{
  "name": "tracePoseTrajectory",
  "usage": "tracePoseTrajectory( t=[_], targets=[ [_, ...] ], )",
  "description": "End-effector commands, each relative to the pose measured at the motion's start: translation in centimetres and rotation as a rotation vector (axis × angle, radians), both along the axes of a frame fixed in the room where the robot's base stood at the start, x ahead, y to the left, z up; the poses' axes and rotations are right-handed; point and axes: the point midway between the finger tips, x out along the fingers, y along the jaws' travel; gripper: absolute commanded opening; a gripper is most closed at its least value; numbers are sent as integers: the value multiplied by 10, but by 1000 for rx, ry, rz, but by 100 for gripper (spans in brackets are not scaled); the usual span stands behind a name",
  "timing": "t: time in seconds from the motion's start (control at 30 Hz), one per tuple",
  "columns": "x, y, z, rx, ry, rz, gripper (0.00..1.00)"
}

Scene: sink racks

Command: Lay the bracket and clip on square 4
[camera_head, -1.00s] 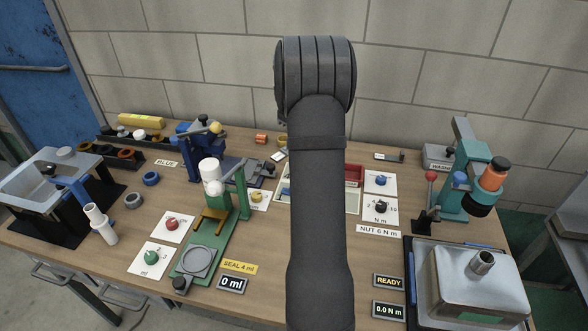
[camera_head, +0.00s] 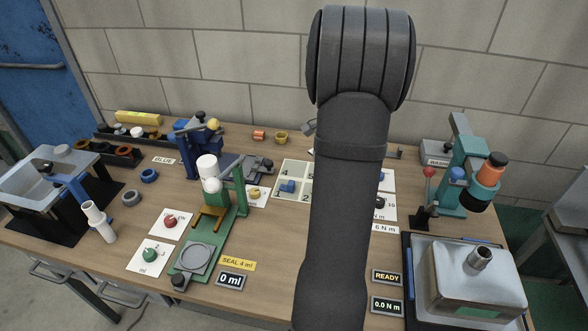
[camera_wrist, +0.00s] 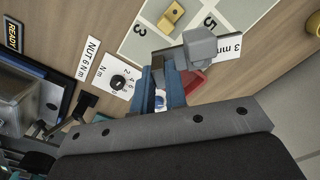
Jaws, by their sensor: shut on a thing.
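My gripper (camera_wrist: 162,88) is in the wrist view, its blue-grey jaws shut on a grey angled piece (camera_wrist: 200,45), apparently the bracket. The piece sticks out past the jaw tips. I cannot pick out the clip apart from it. In the head view my arm hides the jaws, and a small grey part (camera_head: 309,128) shows left of the wrist. The numbered mat (camera_head: 293,165) lies left of my arm; square 4 is its far left square and looks bare. The wrist view shows squares 3 and 5 of the mat (camera_wrist: 137,44).
A blue piece (camera_head: 287,186) lies on the mat near square 1. A yellow piece (camera_wrist: 171,15) lies on the mat in the wrist view. A green press (camera_head: 215,225) and blue fixture (camera_head: 200,150) stand to the left. A teal press (camera_head: 465,180) stands right.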

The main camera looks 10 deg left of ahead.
Motion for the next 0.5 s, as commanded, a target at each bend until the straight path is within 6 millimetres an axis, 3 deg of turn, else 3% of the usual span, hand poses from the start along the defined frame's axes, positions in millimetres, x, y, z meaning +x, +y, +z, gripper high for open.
tracePoseTrajectory(
  t=[0.13,0.23,0.5],
  targets=[
    [-5,-5,-1,0,-1,-84,0],
    [-3,3,-7,0,0,-99,0],
    [14,57,-41,0,3,-96,0]
  ],
)
